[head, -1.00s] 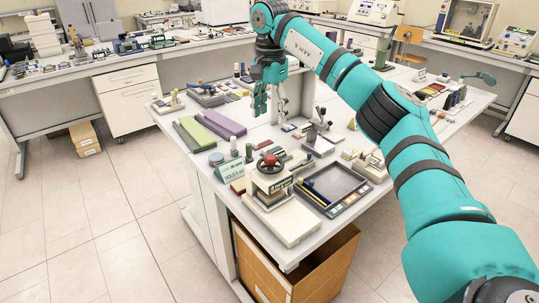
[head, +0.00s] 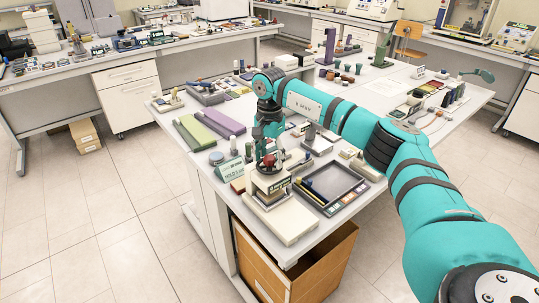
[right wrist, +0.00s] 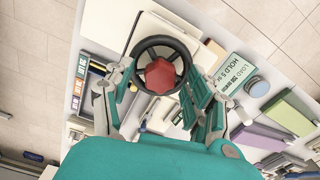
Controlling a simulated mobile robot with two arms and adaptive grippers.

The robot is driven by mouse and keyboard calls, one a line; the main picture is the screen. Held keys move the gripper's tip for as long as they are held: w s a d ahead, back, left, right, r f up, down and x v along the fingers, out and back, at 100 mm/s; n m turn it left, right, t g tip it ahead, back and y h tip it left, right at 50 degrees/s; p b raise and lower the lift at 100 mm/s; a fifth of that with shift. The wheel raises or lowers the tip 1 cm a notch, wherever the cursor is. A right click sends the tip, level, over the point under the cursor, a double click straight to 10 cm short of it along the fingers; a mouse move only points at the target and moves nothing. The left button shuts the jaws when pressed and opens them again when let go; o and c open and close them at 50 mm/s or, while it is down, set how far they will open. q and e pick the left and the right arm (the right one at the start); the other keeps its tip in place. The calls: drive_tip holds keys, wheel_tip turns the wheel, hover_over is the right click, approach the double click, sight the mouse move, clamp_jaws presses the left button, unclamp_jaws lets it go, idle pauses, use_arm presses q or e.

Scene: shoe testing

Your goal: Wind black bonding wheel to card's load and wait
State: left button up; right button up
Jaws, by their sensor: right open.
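The black wheel (right wrist: 160,39) with a red hub (right wrist: 161,76) tops a cream press at the table's near corner. In the head view its hub (head: 268,162) shows under my right gripper (head: 266,151). In the right wrist view my right gripper (right wrist: 160,88) is open, with one finger on each side of the wheel; I cannot tell whether they touch the rim. My left gripper is not in view.
A dark tray (head: 336,183) lies right of the press. Green and purple strips (head: 222,122) lie behind the card. Small tools and blocks crowd the table. An open wooden drawer (head: 262,262) is below the near edge.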

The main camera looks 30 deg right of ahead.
drive_tip(key=shift+c, duration=0.2)
drive_tip(key=c, duration=1.1)
drive_tip(key=shift+m, duration=0.3)
